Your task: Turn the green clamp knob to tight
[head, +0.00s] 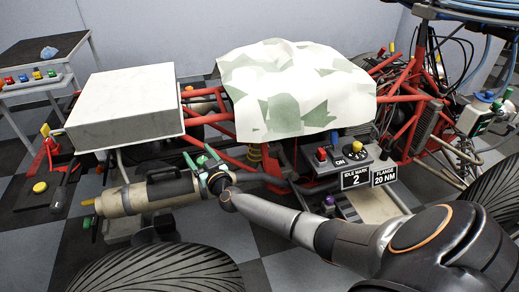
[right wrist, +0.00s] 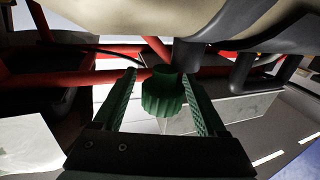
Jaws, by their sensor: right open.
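The green clamp knob (right wrist: 162,92) is ribbed and sits on a dark stem below a beige can, in the right wrist view. My right gripper (right wrist: 160,77) is open, with one green finger on each side of the knob. A gap shows between the knob and the fingers, wider on the right. In the head view my right gripper (head: 201,158) is at the right end of the beige can (head: 145,195), with its fingers pointing up and left. The knob cannot be made out there. My left gripper is not in view.
Red frame tubes (head: 205,117) run behind the can. A switch panel (head: 345,158) is to the right of my gripper. Large tyres (head: 165,268) stand in front.

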